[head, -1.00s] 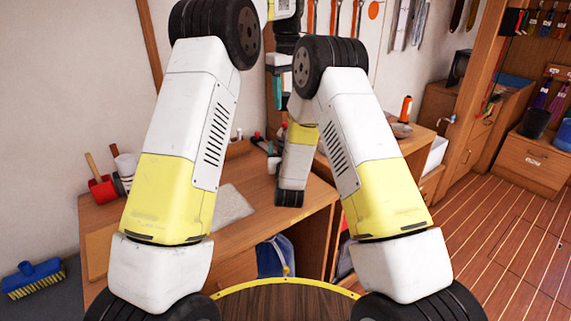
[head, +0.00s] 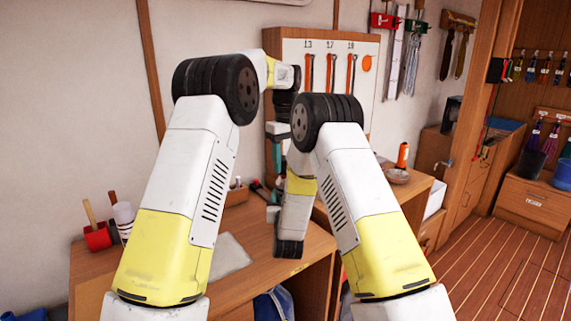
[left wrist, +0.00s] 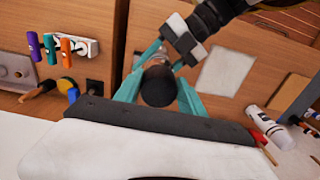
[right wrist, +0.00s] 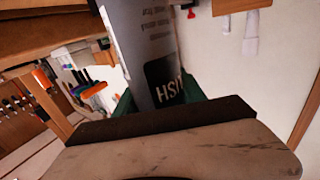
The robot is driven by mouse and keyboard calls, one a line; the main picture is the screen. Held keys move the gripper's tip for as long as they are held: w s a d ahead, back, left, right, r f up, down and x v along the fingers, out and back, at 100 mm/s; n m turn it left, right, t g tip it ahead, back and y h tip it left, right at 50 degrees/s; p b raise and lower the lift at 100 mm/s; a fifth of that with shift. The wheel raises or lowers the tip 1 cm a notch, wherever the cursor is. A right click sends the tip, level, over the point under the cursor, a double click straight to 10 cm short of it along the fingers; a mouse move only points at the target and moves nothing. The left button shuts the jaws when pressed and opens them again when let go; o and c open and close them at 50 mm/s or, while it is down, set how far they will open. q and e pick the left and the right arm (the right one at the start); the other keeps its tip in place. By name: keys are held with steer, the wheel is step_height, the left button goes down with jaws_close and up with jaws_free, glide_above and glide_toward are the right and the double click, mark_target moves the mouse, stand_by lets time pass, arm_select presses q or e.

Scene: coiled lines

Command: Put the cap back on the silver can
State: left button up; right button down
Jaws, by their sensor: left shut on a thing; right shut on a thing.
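In the left wrist view the teal fingers of my left gripper (left wrist: 160,82) are closed around a dark rounded piece, which looks like the cap (left wrist: 158,88). A pale shiny shape shows just beyond it; whether the two touch is unclear. In the right wrist view my right gripper (right wrist: 156,98) is shut on the silver can (right wrist: 143,45), a grey cylinder with a dark lettered label. The can's top end is outside that view. In the head view my left gripper (head: 277,153) hangs above the bench, with teal fingers partly hidden by my right arm.
The wooden bench (head: 285,268) runs below my arms, with a grey mat (head: 230,255) on it. A red mallet (head: 97,236) and a white container stand at the left. Tools hang on the wall.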

arm_select(q)
steer(key=shift+f, duration=0.25)
stand_by(0.3)
steer(key=shift+f, duration=0.85)
steer(key=shift+f, duration=0.6)
steer(key=o, duration=1.5)
steer(key=shift+r, duration=0.1)
step_height(320, 180, up, 12)
steer(key=shift+f, duration=0.1)
